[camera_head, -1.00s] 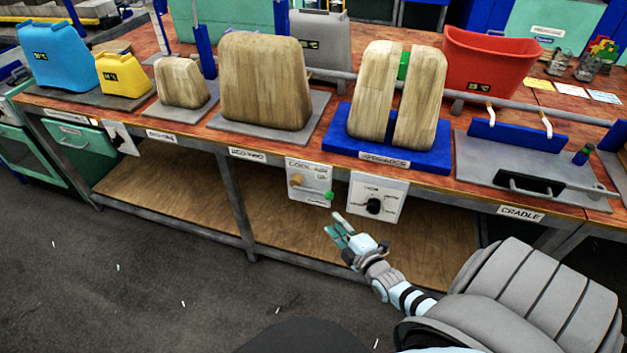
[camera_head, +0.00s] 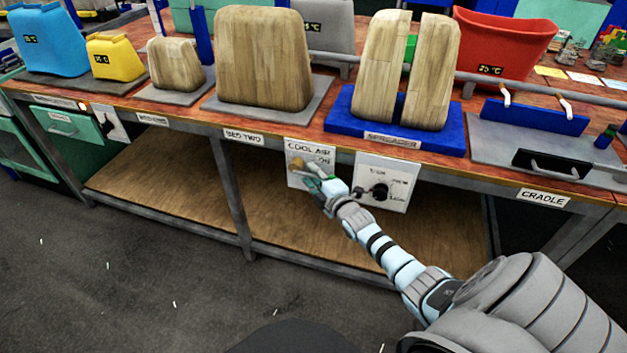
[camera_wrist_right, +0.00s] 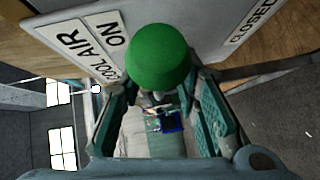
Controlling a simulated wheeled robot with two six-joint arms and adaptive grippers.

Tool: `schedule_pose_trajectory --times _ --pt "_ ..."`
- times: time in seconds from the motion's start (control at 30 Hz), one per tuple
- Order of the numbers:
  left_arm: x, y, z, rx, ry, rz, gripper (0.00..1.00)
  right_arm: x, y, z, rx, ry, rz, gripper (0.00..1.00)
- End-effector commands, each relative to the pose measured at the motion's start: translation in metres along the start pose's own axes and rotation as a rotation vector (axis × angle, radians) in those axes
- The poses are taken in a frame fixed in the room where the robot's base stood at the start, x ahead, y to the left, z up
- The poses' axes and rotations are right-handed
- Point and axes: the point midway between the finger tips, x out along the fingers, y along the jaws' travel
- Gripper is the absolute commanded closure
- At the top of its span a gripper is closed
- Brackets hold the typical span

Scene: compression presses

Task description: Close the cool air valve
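The white cool air panel (camera_head: 296,181) hangs under the front edge of the bench, with a brass valve body (camera_head: 296,163) on it. My right gripper (camera_head: 312,178) is at this panel, just right of and below the brass part, and hides the valve's green knob in the head view. In the right wrist view the round green knob (camera_wrist_right: 160,56) lies at the fingertips, between the two fingers of my right gripper (camera_wrist_right: 155,95). The fingers stand apart, with no clear grip on the knob. The labels "ON" and "CLOSED" show on either side of it. My left gripper is not in view.
A dial panel (camera_head: 385,190) with a black knob hangs just right of the cool air panel. Above are the bench's wooden forms and the blue spreader base (camera_head: 350,124). A lower wooden shelf (camera_head: 310,235) lies below.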

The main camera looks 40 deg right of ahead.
Motion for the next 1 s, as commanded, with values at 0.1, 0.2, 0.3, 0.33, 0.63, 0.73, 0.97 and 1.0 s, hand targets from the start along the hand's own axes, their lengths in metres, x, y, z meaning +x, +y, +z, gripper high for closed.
schedule_pose_trajectory --times 0.1,0.2,0.3,0.33,0.63,0.73,0.97,1.0 --pt "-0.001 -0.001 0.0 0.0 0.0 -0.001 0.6 0.0 0.001 0.0 0.0 0.0 0.0 0.7" --pt "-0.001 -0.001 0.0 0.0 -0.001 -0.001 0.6 0.0 0.001 0.0 0.0 0.0 0.0 0.85" --pt "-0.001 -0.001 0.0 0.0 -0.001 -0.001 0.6 0.0 0.001 0.0 0.0 0.0 0.0 1.0" --pt "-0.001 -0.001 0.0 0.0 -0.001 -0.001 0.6 0.0 0.001 0.0 0.0 0.0 0.0 1.0" --pt "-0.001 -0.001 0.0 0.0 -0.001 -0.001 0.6 0.0 0.001 0.0 0.0 0.0 0.001 1.0" --pt "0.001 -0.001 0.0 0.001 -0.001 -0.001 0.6 0.0 0.0 0.0 0.004 0.001 0.006 1.0" --pt "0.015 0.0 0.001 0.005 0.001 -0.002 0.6 0.001 -0.007 0.001 0.046 0.013 0.047 1.0" --pt "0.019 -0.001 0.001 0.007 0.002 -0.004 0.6 0.001 -0.009 0.002 0.059 0.017 0.061 1.0"
